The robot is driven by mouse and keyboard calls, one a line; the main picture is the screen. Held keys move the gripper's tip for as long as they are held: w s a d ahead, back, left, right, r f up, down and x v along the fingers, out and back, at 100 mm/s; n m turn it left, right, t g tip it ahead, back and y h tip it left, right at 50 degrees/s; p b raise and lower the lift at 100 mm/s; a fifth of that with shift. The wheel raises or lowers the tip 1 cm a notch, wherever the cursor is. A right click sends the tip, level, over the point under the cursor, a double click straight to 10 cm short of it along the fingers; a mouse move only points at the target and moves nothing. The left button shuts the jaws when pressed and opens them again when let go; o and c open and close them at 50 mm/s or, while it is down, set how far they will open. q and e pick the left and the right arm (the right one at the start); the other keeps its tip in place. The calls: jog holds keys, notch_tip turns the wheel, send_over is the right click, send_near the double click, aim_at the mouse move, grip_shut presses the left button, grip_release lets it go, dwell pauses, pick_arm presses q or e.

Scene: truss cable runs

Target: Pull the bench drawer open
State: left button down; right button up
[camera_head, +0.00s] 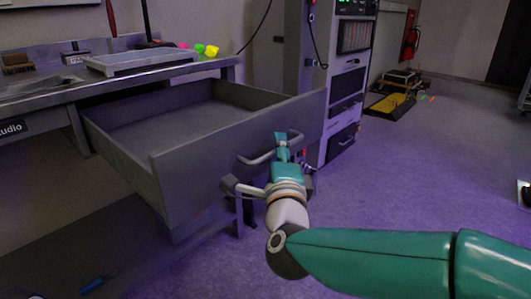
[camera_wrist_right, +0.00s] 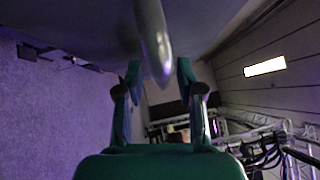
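The bench drawer (camera_head: 215,150) is grey and stands well out from under the workbench (camera_head: 150,72). Its inside looks empty. The bar handle (camera_head: 258,158) runs across its front panel. My right gripper (camera_head: 282,143) is at the right part of this handle. In the right wrist view the handle (camera_wrist_right: 154,45) comes down between the two fingertips of my right gripper (camera_wrist_right: 159,72). The fingers are apart, with a narrow gap visible on each side of the handle. My left gripper is not in view.
A grey equipment rack (camera_head: 350,80) stands just right of the drawer. A flat tray-like item (camera_head: 140,62) and small coloured blocks (camera_head: 206,50) lie on the bench. A blue item (camera_head: 92,285) lies on the floor. The purple floor at right is largely clear.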

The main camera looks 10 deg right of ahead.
jog(key=s+a+f, duration=0.1)
jog(key=s, duration=1.1)
jog(key=shift+f, duration=0.35)
jog(key=shift+w, duration=0.1)
